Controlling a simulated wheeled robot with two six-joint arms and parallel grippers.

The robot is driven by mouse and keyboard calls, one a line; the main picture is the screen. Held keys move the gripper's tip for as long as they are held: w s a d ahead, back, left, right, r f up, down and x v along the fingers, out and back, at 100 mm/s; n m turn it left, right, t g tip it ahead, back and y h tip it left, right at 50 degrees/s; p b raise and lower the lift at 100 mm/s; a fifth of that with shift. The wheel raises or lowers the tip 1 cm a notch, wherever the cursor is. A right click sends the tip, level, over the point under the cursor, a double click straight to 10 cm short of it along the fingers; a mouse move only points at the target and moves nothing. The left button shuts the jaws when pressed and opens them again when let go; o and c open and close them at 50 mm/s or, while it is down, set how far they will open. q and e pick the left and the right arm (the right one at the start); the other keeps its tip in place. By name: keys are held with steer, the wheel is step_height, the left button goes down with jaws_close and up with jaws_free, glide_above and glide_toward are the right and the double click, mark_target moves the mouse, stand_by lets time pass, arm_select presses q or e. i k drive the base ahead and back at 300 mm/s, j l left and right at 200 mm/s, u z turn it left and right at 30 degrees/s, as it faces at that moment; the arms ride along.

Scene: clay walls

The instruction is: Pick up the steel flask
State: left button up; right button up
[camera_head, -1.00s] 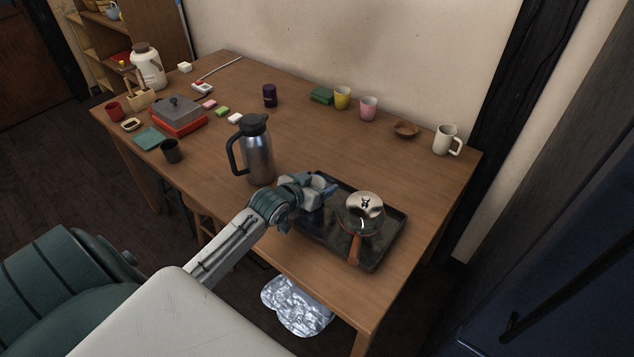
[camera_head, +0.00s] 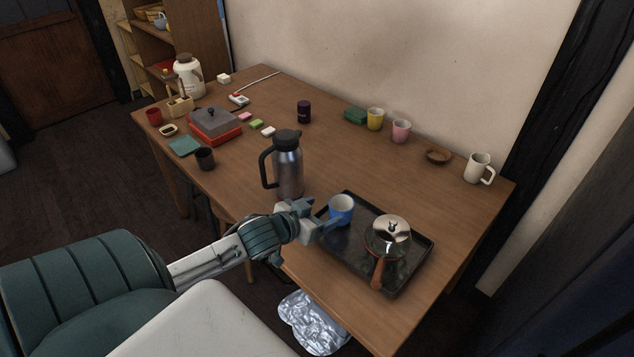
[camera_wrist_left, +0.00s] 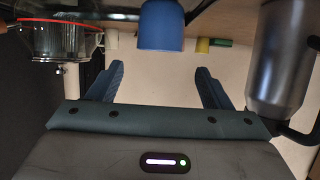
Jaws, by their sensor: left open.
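The steel flask (camera_head: 288,170) is a tall brushed-metal jug with a black lid and a black handle on its left. It stands upright near the table's front edge. In the left wrist view it shows at the right (camera_wrist_left: 281,65). My left gripper (camera_head: 324,217) is open and empty, in front of and slightly right of the flask, near the tray's left end. In the wrist view the space between its fingers (camera_wrist_left: 160,85) is empty, and the flask is outside them. My right gripper is not in view.
A dark tray (camera_head: 350,262) holds a blue mug (camera_head: 341,208), close beyond my fingers, and a glass pot (camera_head: 386,238) with a wooden handle. A dark cup (camera_head: 205,158) stands left of the flask. The table (camera_head: 350,165) behind the flask is mostly clear.

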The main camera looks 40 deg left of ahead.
mark_target(287, 152)
steer(key=u, duration=1.5)
